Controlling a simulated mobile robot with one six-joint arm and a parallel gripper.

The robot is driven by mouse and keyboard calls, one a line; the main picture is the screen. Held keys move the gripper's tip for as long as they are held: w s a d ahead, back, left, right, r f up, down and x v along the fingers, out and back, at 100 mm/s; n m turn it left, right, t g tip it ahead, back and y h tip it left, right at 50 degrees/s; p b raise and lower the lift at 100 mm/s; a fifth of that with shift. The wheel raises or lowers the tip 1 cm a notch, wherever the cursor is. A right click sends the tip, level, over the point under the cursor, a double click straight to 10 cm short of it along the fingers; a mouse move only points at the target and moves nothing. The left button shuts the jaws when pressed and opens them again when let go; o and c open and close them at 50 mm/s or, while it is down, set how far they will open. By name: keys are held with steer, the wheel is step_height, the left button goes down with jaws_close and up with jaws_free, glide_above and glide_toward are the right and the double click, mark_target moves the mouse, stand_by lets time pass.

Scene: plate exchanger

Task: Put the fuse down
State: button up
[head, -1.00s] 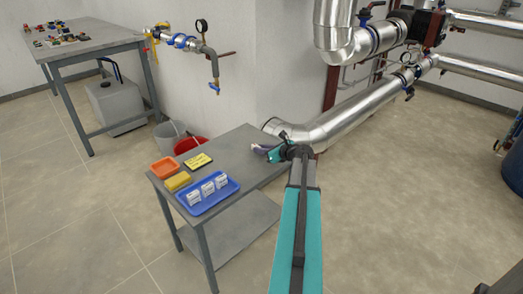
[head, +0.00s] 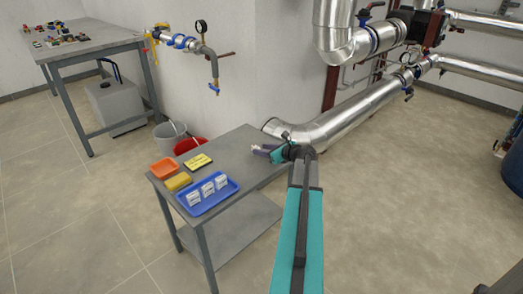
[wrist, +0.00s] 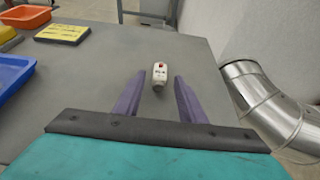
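The fuse (wrist: 159,76), a small white cylinder with a red spot and dark print, appears to lie on the grey table (wrist: 95,85). In the head view it is a tiny pale spot (head: 256,147) at my fingertips. My gripper (wrist: 160,76) is open, with its two purple fingers apart. The fuse lies between the fingertips, with a gap on each side. In the head view my gripper (head: 264,150) is low over the table's right part. No part of the fuse looks gripped.
A blue tray (head: 206,205) with several white boxes, an orange bin (head: 164,168), a yellow block (head: 178,181) and a yellow-black label plate (head: 198,161) are on the table's left part. A silver pipe (wrist: 262,98) runs close past the right edge.

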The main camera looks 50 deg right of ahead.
steer(key=p+v, duration=0.1)
steer(key=v, duration=0.9)
steer(key=shift+s+r, duration=0.1)
steer(key=shift+s, duration=0.2)
steer(key=shift+s, duration=0.1)
